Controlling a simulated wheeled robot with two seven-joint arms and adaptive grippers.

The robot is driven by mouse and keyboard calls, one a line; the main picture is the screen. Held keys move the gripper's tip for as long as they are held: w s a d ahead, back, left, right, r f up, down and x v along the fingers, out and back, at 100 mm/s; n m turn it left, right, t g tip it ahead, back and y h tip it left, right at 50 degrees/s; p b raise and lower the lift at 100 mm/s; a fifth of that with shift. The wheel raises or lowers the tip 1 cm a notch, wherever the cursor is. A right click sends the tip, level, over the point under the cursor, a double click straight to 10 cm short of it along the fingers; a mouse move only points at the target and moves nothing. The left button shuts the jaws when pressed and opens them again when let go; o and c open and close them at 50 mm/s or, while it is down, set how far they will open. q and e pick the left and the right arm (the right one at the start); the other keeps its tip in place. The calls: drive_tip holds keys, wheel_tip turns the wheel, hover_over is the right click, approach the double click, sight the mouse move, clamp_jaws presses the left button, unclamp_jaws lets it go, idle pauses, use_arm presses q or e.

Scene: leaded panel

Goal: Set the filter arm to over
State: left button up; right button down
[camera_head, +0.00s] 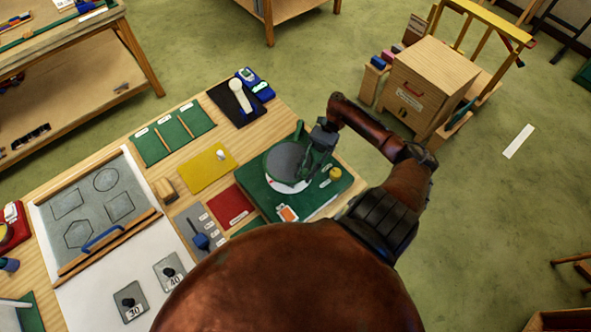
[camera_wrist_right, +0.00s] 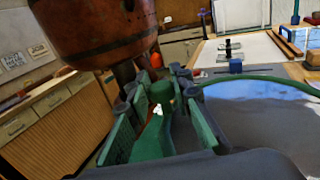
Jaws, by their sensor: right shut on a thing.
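The filter arm (camera_wrist_right: 152,140) is a green arm with a knobbed end. It joins a green-rimmed round grey disc (camera_head: 284,158) over a white round plate on a green base (camera_head: 262,203). My right gripper (camera_head: 318,150) is at the right edge of the disc. In the right wrist view its green-padded fingers (camera_wrist_right: 165,110) are shut around the green knobbed end. The disc and its green rim also show at the right of that view (camera_wrist_right: 265,115). The gripper partly hides the arm in the head view. My left gripper is not in view.
A yellow mat (camera_head: 200,172), a red mat (camera_head: 229,204) and a black mat with a white-headed tool lie nearby. A wooden cabinet (camera_head: 432,82) stands beyond on the floor.

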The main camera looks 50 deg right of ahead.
drive_tip(key=shift+s+d+f, duration=0.1)
drive_tip(key=shift+s+f, duration=0.05)
drive_tip(key=shift+s, duration=0.05)
drive_tip(key=c, duration=1.9)
unclamp_jaws()
drive_tip(key=shift+s+d, duration=0.1)
drive_tip(key=shift+o, duration=0.9)
drive_tip(key=shift+w, duration=0.2)
wheel_tip(320, 180, up, 10)
drive_tip(key=shift+r, duration=0.1)
drive_tip(key=shift+a, duration=0.2)
